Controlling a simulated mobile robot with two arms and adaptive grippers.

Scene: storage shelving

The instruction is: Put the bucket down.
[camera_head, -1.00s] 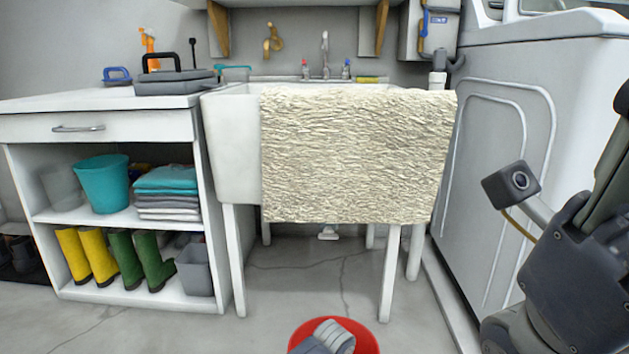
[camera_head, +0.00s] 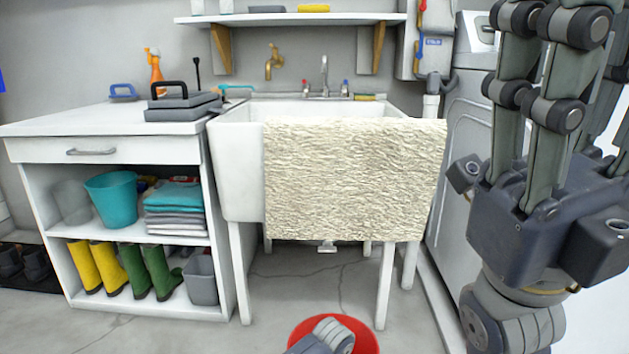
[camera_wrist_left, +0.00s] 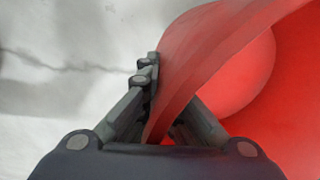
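The red bucket (camera_head: 367,334) shows at the bottom middle of the head view, partly cut off by the frame edge and partly covered by my left arm. In the left wrist view the red bucket (camera_wrist_left: 285,85) fills the right side. My left gripper (camera_wrist_left: 172,105) is shut on its rim, with fingers on both sides of the wall. Whether the bucket touches the floor cannot be told. My right gripper (camera_head: 560,45) is raised at the right of the head view, fingers pointing up, apart and empty, with the tips near or past the top edge.
A white sink (camera_head: 235,165) with a cream textured cloth (camera_head: 355,180) stands ahead. A white shelf unit (camera_head: 100,150) with a teal bucket (camera_head: 112,200) and boots is at left. A large grey-white appliance (camera_head: 465,120) is at right. Grey floor (camera_head: 275,290) is clear before the sink.

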